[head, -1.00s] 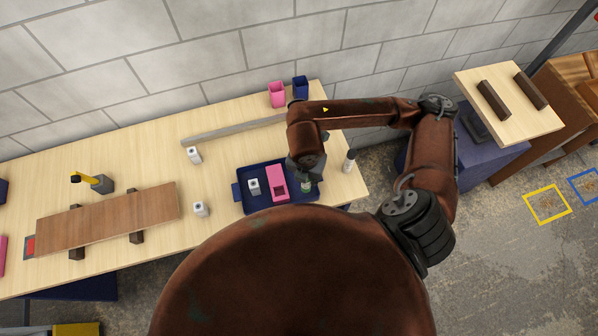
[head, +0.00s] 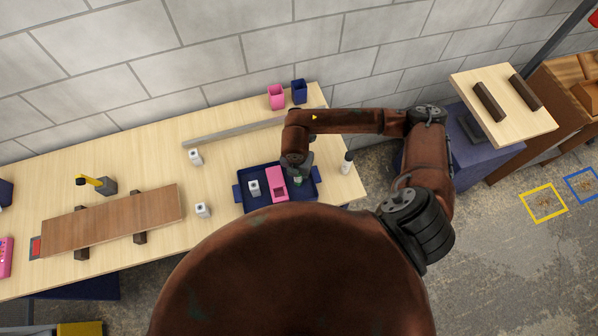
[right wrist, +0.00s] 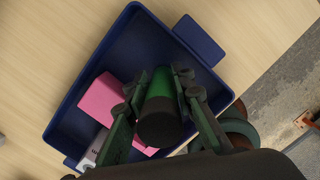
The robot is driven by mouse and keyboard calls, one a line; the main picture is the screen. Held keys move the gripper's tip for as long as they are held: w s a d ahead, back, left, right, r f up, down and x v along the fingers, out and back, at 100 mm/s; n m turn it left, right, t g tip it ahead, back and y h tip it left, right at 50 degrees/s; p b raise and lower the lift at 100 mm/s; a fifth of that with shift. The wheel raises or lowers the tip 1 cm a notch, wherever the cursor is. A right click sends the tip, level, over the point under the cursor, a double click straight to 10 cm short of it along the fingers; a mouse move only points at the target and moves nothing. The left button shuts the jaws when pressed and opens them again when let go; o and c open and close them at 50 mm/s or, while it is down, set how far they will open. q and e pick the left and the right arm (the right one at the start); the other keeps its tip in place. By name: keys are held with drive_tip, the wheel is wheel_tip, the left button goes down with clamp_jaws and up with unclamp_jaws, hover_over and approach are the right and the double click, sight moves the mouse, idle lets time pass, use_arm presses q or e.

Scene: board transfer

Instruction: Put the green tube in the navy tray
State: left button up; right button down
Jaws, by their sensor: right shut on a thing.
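The navy tray (head: 243,206) lies on the wooden table, with a pink block (head: 277,184) and a small pale block (head: 254,187) in it. My right gripper (head: 297,172) points down over the right part of the tray. It is shut on the green tube (head: 298,182). In the right wrist view the green tube (right wrist: 160,105) is between the fingers, its dark end toward the camera, beside the pink block (right wrist: 104,98). The tray wall (right wrist: 80,75) surrounds them in that view. I cannot tell whether the tube touches the tray floor. My left gripper is out of view.
A grey bar (head: 230,131) lies behind the tray. Pink (head: 276,97) and navy (head: 299,91) cups stand at the back. Pale blocks (head: 202,209) and a raised brown board (head: 115,218) are to the left.

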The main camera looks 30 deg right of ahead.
drive_tip(key=shift+f, duration=0.1)
drive_tip(key=c, duration=1.7)
unclamp_jaws()
drive_tip(key=shift+o, duration=0.2)
drive_tip(key=shift+r, duration=0.65)
drive_tip(key=r, duration=0.3)
drive_tip(key=r+b, duration=0.1)
drive_tip(key=r, duration=0.3)
drive_tip(key=s+a+r+b, duration=0.1)
drive_tip(key=r, duration=0.3)
